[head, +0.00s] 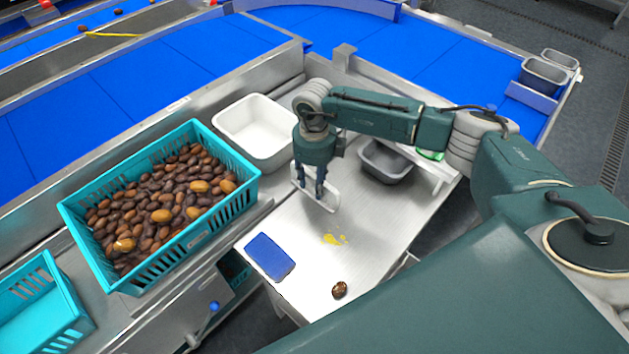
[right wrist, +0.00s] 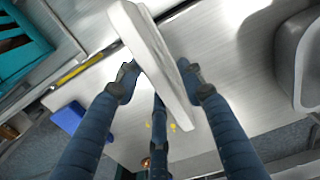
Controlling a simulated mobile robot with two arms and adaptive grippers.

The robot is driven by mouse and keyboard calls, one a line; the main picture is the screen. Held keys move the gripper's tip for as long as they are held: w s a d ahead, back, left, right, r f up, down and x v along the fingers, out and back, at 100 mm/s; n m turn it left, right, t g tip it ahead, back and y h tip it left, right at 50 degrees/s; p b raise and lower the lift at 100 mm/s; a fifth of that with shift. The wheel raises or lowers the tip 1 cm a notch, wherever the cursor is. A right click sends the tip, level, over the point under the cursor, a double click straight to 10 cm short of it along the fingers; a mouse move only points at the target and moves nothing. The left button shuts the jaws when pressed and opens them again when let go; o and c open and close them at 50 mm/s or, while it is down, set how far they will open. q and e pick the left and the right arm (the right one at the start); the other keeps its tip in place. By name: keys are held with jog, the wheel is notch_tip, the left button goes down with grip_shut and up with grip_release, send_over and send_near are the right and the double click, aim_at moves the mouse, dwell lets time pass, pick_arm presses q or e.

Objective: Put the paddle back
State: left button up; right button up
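The paddle (head: 325,199) is a white flat piece held over the metal worktop (head: 372,225). My right gripper (head: 318,188) comes down on it from above, and its fingers cover part of it. In the right wrist view the paddle (right wrist: 150,45) runs at a slant between the fingertips of my right gripper (right wrist: 158,78). The fingers press on it from both sides. I cannot tell whether its lower edge touches the worktop. My left gripper is not in view.
A white tub (head: 284,150), grey bin (head: 387,176) and teal crate (head: 158,262) of dates border the worktop. A blue pad (head: 269,257), yellow smear (head: 335,238) and single brown date (head: 339,290) are on it. Blue conveyors (head: 140,85) run behind.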

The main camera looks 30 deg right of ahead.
jog(key=shift+r, duration=0.35)
notch_tip(320, 180, up, 12)
jog(key=b, duration=0.2)
jog(key=shift+f, duration=0.2)
